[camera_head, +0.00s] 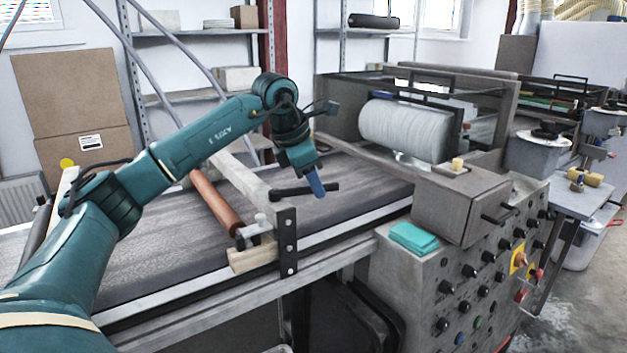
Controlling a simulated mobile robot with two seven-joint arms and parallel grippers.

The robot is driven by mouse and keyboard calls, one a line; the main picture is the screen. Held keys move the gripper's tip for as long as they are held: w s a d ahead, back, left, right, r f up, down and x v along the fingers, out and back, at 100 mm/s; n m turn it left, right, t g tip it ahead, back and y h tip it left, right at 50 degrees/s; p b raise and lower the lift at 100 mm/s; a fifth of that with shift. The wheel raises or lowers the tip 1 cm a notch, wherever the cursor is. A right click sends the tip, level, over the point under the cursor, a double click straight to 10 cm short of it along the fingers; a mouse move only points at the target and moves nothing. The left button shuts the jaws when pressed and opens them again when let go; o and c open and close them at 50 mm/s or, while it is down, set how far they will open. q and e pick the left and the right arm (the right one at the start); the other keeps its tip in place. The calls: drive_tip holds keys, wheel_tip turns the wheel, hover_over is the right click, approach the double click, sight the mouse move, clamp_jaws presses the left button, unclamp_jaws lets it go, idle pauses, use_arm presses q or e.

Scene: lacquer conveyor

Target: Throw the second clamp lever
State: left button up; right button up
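My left arm reaches in from the left over the conveyor, and my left gripper (317,187) points down with a blue tip near the end of the grey crossbeam (245,180). A black, handle-like bar (290,192) lies just beside the blue tip; I cannot tell whether they touch. The gap between the fingers does not show. A small pale clamp lever (258,222) stands near the front end of the copper-coloured roller (215,204), by a wooden block (252,258). Which piece is the second clamp lever is not clear. My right gripper is out of view.
The dark conveyor belt (120,262) runs beneath my arm. A black bolted bracket (288,241) stands at its front edge. To the right are a white roll (405,128), a control panel with several knobs (480,285) and a folded teal cloth (414,237). Shelves stand behind.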

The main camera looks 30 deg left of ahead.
use_arm(q)
drive_tip(key=shift+w+f, duration=0.1)
drive_tip(key=shift+f, duration=0.05)
clamp_jaws()
idle(0.4)
